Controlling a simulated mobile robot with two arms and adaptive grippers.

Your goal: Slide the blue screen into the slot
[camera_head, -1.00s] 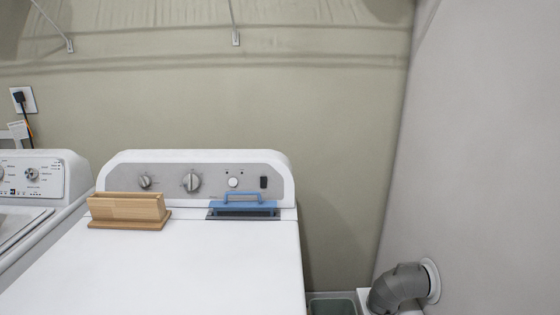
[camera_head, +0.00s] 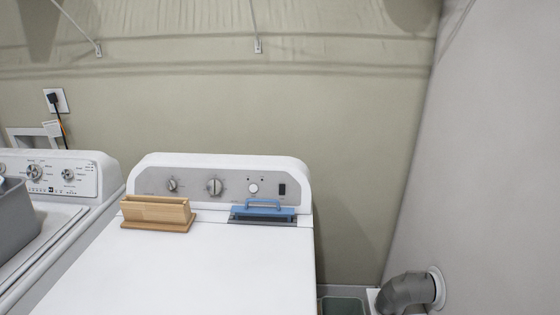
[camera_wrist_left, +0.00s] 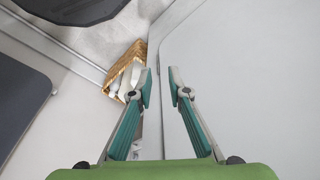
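The blue screen (camera_head: 263,209), with a blue handle on top, sits in a dark slot (camera_head: 262,221) at the back right of the white dryer's top. How deep it sits in the slot cannot be told. My left gripper (camera_wrist_left: 160,85) shows in the left wrist view, its two green-padded fingers apart with nothing between them. The blue screen is not in that view. Neither gripper shows in the head view.
A wooden box (camera_head: 157,213) stands on the dryer (camera_head: 200,265) left of the screen. A washer (camera_head: 50,178) with a grey bin (camera_head: 14,220) is at the left. A grey duct (camera_head: 407,291) meets the right wall. In the wrist view, a wicker basket (camera_wrist_left: 125,72) is beyond the fingers. The dryer's front top is clear.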

